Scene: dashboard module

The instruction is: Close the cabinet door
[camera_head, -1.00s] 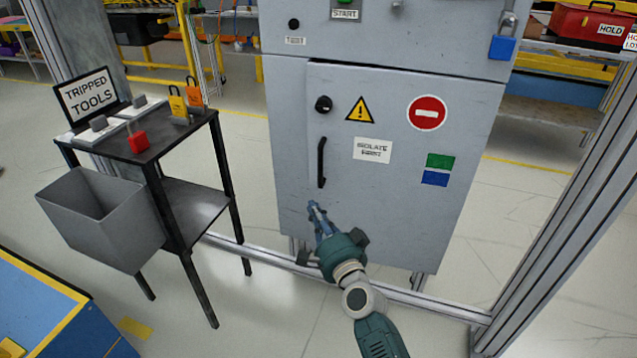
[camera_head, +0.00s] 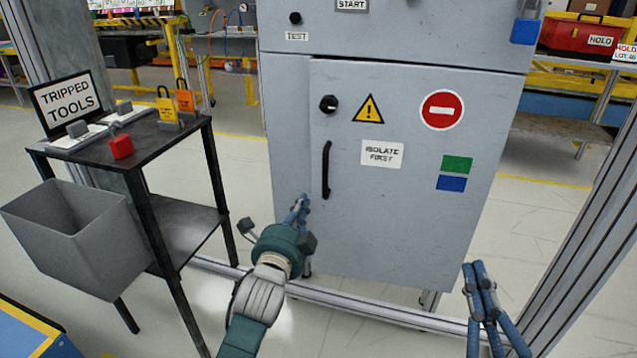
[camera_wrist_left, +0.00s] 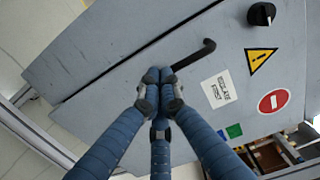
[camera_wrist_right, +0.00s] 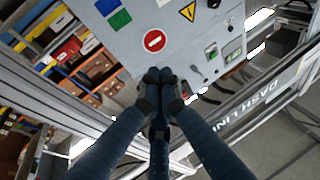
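The grey cabinet door (camera_head: 400,225) has a black vertical handle (camera_head: 326,170) near its left edge. The door looks flush or nearly flush with the frame; I cannot tell if a small gap is left. My left gripper (camera_head: 302,203) has its fingers together and empty, at the lower left edge of the door. In the left wrist view its fingertips (camera_wrist_left: 160,76) overlap the lower end of the handle (camera_wrist_left: 194,55); contact cannot be told. My right gripper (camera_head: 478,268) is in front of the door's lower right, fingers together and empty. Its fingertips (camera_wrist_right: 160,76) point towards the cabinet.
A dark table (camera_head: 150,140) with padlocks and a "TRIPPED TOOLS" sign stands left, with a grey bin (camera_head: 75,245) on its side. A metal upright (camera_head: 590,240) stands at right, and a low rail (camera_head: 350,308) runs in front of the cabinet.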

